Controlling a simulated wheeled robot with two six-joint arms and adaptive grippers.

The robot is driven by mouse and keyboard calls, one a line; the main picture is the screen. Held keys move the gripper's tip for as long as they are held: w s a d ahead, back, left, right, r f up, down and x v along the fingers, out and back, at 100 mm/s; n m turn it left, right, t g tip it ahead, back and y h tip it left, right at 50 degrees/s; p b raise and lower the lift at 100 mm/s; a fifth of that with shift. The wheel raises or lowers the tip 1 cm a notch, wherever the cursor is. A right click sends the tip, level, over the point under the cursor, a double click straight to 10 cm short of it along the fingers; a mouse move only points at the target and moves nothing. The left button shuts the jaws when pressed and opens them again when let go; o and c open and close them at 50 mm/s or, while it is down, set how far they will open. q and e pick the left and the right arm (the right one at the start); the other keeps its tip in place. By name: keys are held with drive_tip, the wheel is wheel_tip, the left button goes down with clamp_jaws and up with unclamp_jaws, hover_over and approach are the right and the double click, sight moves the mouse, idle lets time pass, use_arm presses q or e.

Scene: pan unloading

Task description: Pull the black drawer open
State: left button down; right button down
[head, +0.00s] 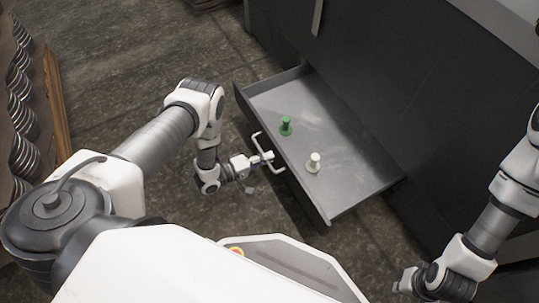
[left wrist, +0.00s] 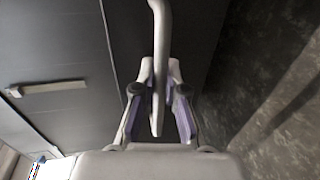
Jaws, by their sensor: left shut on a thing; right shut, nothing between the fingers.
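The black drawer (head: 340,165) stands pulled out from the dark cabinet in the head view, its grey inside showing. A pale bar handle (head: 275,165) is on its front face. My left gripper (head: 264,160) is shut on the handle. In the left wrist view the handle (left wrist: 160,50) runs between the two fingers of the left gripper (left wrist: 160,95). My right gripper (head: 408,284) is shut and empty, low at the right of the head view, apart from the drawer.
A green peg-like piece (head: 286,125) and a white one (head: 313,163) stand in the drawer. The dark cabinet (head: 430,90) fills the upper right. A wooden rack with striped round items (head: 25,110) stands at the left. The floor (head: 120,50) between them is clear.

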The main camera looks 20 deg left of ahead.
use_arm(q)
drive_tip(key=c, duration=1.2)
unclamp_jaws()
drive_tip(key=v, duration=1.2)
